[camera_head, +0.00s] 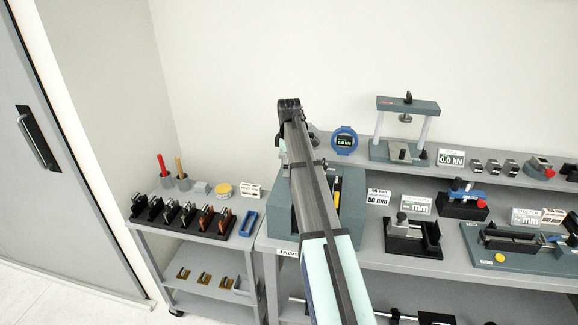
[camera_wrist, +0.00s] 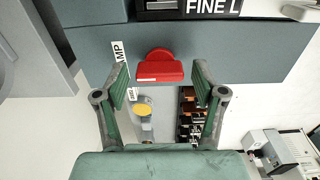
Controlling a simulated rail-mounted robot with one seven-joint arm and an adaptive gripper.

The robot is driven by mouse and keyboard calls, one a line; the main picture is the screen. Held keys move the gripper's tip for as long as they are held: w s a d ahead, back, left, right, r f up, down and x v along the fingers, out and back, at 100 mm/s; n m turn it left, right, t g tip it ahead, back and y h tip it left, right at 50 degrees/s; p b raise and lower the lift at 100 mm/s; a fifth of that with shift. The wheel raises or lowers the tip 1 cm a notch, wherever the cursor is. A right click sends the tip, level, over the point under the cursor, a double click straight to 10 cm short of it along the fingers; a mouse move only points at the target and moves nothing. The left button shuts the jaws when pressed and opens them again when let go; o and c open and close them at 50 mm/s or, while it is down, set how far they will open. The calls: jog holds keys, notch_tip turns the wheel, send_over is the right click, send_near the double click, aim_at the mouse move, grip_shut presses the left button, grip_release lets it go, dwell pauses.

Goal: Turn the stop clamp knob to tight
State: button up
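The red knob (camera_wrist: 160,66) shows in the wrist view, on the edge of a blue-grey panel (camera_wrist: 90,55). It has a round back and a wide bar-shaped front, with the bar lying level across the picture. A partly hidden white label ending in "MP" (camera_wrist: 118,51) is left of it. My gripper (camera_wrist: 160,82) is open, one finger on each side of the knob, with visible gaps to both sides. I cannot tell whether the fingertips reach past its front face. In the head view my arm hides this knob and my gripper.
In the head view, a blue-rimmed gauge (camera_head: 344,140) and a grey test frame (camera_head: 408,105) stand on the upper shelf. A side cart (camera_head: 180,232) holds several dark jaws and a yellow tin (camera_head: 222,190).

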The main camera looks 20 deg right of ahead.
jog(key=c, duration=0.8)
jog(key=shift+o, duration=0.2)
jog(key=shift+m, duration=0.3)
jog(key=m, duration=0.3)
jog(key=shift+m, duration=0.3)
jog(key=m, duration=0.4)
jog(key=shift+f+m+b, duration=0.1)
jog(key=shift+m+b, duration=0.2)
jog(key=m, duration=0.9)
jog(key=shift+s, duration=0.1)
